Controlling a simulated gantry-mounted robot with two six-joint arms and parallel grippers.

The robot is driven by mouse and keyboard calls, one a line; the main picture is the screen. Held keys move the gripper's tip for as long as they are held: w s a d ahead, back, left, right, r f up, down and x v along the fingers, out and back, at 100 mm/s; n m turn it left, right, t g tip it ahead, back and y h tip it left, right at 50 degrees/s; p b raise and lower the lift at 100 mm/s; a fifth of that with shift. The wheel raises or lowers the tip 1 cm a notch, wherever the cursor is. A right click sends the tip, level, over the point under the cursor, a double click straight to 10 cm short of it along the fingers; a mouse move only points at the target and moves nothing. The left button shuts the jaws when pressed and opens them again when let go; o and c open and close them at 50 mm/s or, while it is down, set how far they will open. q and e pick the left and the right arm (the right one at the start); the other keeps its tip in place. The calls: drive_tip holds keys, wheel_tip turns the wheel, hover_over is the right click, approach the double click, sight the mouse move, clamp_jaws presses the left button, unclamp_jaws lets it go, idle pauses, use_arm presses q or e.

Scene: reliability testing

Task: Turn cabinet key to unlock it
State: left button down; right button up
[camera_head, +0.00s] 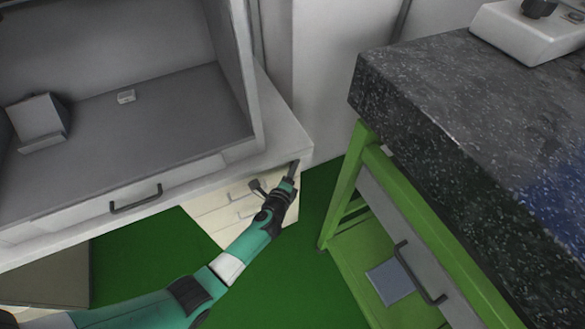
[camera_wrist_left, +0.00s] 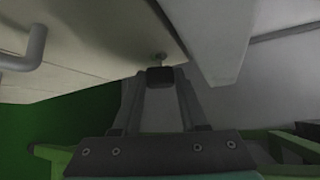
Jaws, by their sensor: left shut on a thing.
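The cream drawer cabinet (camera_head: 215,208) stands under the white bench at the lower middle of the head view. Its pale front (camera_wrist_left: 90,40) fills the upper left of the left wrist view. The key has a dark head (camera_wrist_left: 160,76) and a short metal shank that meets the cabinet front near its edge. My left gripper (camera_head: 292,170) is at the cabinet's right upper corner. In the left wrist view the left gripper (camera_wrist_left: 161,84) is shut with the key head between its fingertips. The key cannot be made out in the head view. My right gripper is not in view.
A grey drawer handle (camera_wrist_left: 30,52) is left of the key. The white bench edge (camera_head: 285,150) overhangs close to the left gripper. A green-framed table (camera_head: 345,190) with a dark speckled top (camera_head: 440,110) stands right. Green floor (camera_head: 270,285) is open between them.

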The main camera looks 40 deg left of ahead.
use_arm(q)
drive_tip(key=m+g+p, duration=0.1)
drive_tip(key=p, duration=0.2)
drive_tip(key=r+m+g+p, duration=0.1)
drive_tip(key=g+p, duration=0.1)
drive_tip(key=p, duration=0.1)
drive_tip(key=shift+w+d+r, duration=0.1)
drive_tip(key=shift+w, duration=0.1)
drive_tip(key=shift+m+g+p, duration=0.5)
drive_tip(key=shift+g+p, duration=0.05)
drive_tip(key=shift+g, duration=0.15)
drive_tip(key=shift+w+f+g, duration=0.1)
drive_tip(key=shift+f+g, duration=0.1)
drive_tip(key=shift+g, duration=0.2)
drive_tip(key=shift+w+d+f+m+g+y+b, duration=0.15)
drive_tip(key=shift+m+g+y+b, duration=0.15)
drive_tip(key=shift+m+g+b, duration=0.35)
drive_tip(key=m+g+b, duration=0.1)
drive_tip(key=g+b, duration=0.1)
drive_tip(key=b, duration=0.3)
drive_tip(key=shift+f+g+y+b, duration=0.15)
drive_tip(key=shift+g+y+b, duration=0.15)
drive_tip(key=shift+g, duration=0.05)
drive_tip(key=shift+r+m+g+b, duration=0.25)
drive_tip(key=shift+m+g+b, duration=0.2)
drive_tip(key=shift+b, duration=0.5)
drive_tip(key=c, duration=0.7)
unclamp_jaws()
